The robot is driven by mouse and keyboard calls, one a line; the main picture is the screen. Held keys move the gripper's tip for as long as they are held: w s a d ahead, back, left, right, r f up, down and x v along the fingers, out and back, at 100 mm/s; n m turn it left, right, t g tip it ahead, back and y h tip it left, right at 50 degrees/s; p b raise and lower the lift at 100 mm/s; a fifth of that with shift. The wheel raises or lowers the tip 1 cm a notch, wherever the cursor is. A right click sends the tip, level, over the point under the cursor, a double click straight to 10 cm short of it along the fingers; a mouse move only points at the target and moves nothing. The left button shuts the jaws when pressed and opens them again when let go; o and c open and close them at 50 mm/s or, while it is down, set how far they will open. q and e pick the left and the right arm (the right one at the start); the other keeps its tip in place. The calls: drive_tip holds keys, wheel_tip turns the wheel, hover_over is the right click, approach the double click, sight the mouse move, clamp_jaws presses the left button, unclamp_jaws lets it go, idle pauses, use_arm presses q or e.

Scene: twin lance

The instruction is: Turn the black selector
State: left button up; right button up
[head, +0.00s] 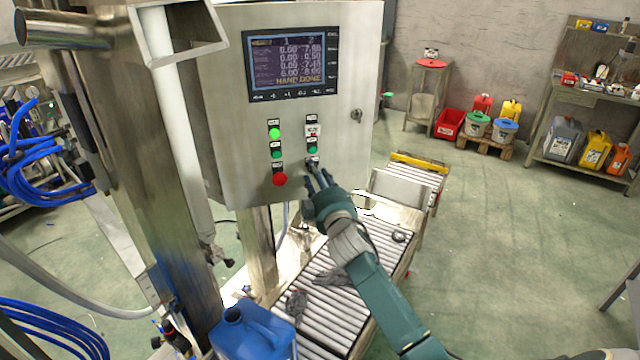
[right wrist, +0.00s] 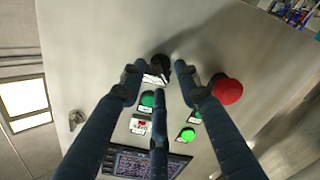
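The black selector (right wrist: 160,65) is a dark knob on the grey control panel. In the right wrist view it sits just beyond the fingertips of my right gripper (right wrist: 158,78), between the left and right fingers, with the third finger below it. In the head view my right gripper (head: 317,174) reaches the lower right part of the panel and mostly hides the selector. The fingers are spread apart; I cannot tell whether any of them touches the knob. My left gripper is in neither view.
The control panel (head: 350,60) carries a screen (head: 291,64), green buttons and a red mushroom button (head: 280,179). In the right wrist view the red button (right wrist: 228,90) is close to the right finger. A roller conveyor (head: 330,310) and a blue canister (head: 250,335) stand below.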

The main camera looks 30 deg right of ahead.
drive_tip(key=v, duration=1.1)
drive_tip(key=shift+s, duration=0.35)
drive_tip(key=shift+f, duration=0.1)
